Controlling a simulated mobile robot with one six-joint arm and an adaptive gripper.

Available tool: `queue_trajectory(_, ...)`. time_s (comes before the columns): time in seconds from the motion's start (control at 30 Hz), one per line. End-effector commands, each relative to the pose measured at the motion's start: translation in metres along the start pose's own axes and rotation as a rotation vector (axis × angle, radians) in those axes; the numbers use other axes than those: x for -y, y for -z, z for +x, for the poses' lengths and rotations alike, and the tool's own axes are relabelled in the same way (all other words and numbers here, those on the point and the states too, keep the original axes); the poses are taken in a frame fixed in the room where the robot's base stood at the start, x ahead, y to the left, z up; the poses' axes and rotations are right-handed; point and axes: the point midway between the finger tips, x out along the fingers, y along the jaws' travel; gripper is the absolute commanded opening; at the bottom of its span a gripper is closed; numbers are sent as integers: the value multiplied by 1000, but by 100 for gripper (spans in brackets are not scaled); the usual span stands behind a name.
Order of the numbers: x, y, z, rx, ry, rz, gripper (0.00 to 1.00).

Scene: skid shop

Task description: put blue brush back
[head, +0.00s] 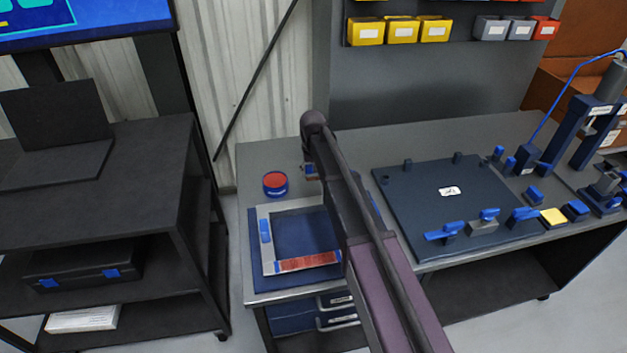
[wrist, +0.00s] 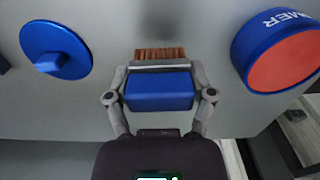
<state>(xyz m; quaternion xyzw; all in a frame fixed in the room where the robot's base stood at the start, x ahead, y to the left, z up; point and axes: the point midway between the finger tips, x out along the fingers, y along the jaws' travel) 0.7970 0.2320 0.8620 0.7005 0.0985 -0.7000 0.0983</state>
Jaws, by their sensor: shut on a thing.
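In the wrist view the blue brush (wrist: 158,92) sits between the fingers of my gripper (wrist: 160,78). It has a blue block handle, a grey band and brown bristles (wrist: 160,54) that point away from the palm. My gripper is shut on the handle from both sides. In the head view my arm hides most of the gripper and brush, just right of a round blue tin with a red top (head: 275,184). The tin also shows at the upper right of the wrist view (wrist: 284,55). I cannot tell whether the bristles touch the bench.
A blue disc with a knob (wrist: 56,52) lies left of the brush in the wrist view. A grey square frame (head: 268,258) lies on a blue mat at the bench's front left. A dark plate with blue clamps (head: 430,195) stands right. Yellow bins (head: 402,32) hang behind.

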Motion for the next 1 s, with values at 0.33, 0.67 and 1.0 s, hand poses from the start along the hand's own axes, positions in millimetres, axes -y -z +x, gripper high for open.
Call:
queue_trajectory(0.33,0,0,28,0,0,0,32)
queue_trajectory(0.67,0,0,28,0,0,1,32)
queue_trajectory(1.0,-1,0,32,0,0,1,91)
